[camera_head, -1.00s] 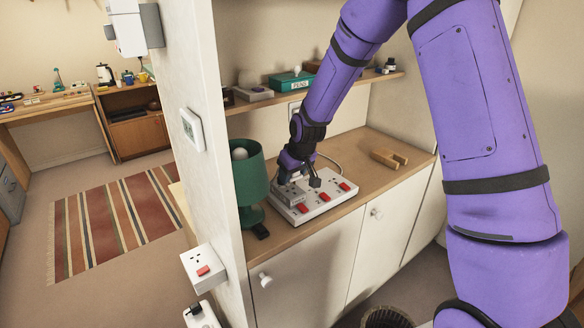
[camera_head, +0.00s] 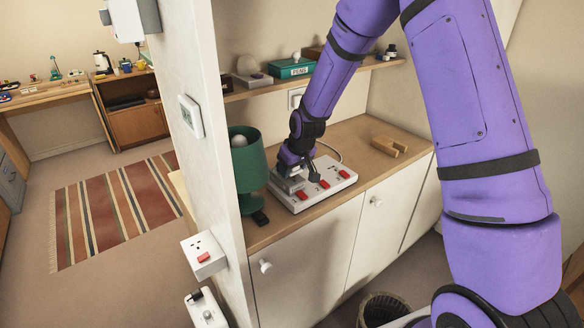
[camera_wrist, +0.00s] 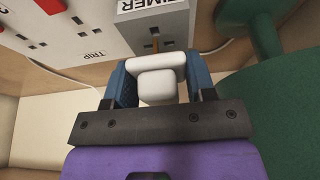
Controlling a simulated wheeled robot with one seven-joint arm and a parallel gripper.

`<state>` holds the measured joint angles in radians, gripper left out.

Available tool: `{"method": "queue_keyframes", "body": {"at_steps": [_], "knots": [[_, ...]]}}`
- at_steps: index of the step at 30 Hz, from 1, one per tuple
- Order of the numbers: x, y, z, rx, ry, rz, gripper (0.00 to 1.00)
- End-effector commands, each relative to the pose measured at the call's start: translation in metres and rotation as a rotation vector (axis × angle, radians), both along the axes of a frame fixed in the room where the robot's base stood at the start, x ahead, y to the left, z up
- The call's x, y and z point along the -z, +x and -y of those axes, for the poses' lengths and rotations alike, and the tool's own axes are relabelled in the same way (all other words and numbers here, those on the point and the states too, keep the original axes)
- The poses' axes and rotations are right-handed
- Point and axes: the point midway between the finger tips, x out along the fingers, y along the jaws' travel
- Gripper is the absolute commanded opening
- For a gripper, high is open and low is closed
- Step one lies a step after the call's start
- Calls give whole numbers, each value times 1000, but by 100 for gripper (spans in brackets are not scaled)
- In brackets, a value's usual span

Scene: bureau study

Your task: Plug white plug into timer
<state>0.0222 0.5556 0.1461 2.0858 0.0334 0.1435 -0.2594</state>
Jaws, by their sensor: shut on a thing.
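My gripper (camera_wrist: 161,78) is shut on the white plug (camera_wrist: 157,88), its blue fingers on either side of it. The grey timer (camera_wrist: 185,24), labelled TIMER, is just beyond the plug in the wrist view, its socket slots facing me. A brass pin shows between the plug and the timer's socket face; whether it is inside a slot I cannot tell. In the head view my gripper (camera_head: 293,168) is over the left end of the white socket board (camera_head: 310,194), where the timer shows partly.
A green lamp (camera_head: 248,168) stands close to the left of the board, and its green body fills the right of the wrist view. Red switches (camera_head: 325,184) line the board. A wooden block (camera_head: 388,146) lies to the right on the counter (camera_head: 350,141). A shelf is above.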

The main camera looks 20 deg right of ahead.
Motion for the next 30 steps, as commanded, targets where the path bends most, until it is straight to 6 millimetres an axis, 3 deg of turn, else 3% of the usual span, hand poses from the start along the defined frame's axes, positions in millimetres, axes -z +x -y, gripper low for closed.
{"method": "queue_keyframes", "body": {"at_steps": [30], "knots": [[16,0,0,0,0,0,26]]}}
